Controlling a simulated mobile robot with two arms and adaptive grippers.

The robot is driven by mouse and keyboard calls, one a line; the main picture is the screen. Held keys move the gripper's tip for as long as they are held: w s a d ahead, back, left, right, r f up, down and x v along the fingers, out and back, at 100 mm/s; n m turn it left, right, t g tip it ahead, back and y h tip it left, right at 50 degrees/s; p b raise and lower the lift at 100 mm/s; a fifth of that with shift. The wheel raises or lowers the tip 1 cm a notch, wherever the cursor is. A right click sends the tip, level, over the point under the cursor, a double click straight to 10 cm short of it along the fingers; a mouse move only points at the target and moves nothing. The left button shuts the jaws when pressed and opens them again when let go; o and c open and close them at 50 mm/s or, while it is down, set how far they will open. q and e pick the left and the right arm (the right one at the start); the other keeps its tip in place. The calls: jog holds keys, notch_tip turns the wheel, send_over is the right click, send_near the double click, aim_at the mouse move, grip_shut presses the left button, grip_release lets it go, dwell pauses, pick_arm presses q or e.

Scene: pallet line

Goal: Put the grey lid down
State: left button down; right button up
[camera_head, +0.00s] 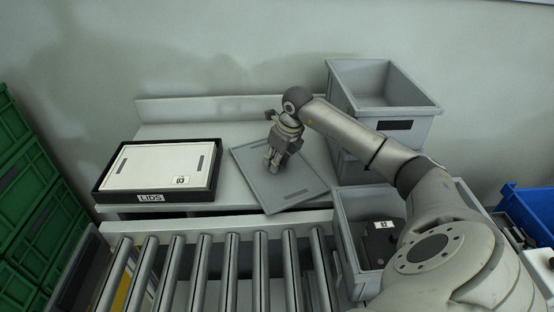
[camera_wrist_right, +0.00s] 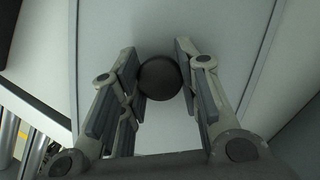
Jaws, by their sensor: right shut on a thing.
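The grey lid (camera_head: 290,181) is a flat rectangular panel with dark strips, turned at an angle over the right half of the bench. Its near corner reaches the bench's front edge. My right gripper (camera_head: 272,163) is above the lid's middle, shut on its knob. In the right wrist view the round dark knob (camera_wrist_right: 160,79) sits between the fingers, with the pale lid surface (camera_wrist_right: 225,40) behind it. I cannot tell whether the lid touches the bench. My left gripper is not in view.
The light bench (camera_head: 225,185) carries a black tray marked LIDS (camera_head: 205,198) with a white lid (camera_head: 145,166) at left. Grey crates stand right, one behind (camera_head: 410,125), one nearer (camera_head: 348,215) holding a dark item. A roller conveyor (camera_head: 205,270) runs in front. Green crates (camera_head: 35,215) stand far left.

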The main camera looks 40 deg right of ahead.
jog(key=o, duration=0.7)
jog(key=shift+f, duration=0.15)
jog(key=shift+c, duration=0.2)
jog(key=o, duration=0.5)
jog(key=shift+c, duration=0.2)
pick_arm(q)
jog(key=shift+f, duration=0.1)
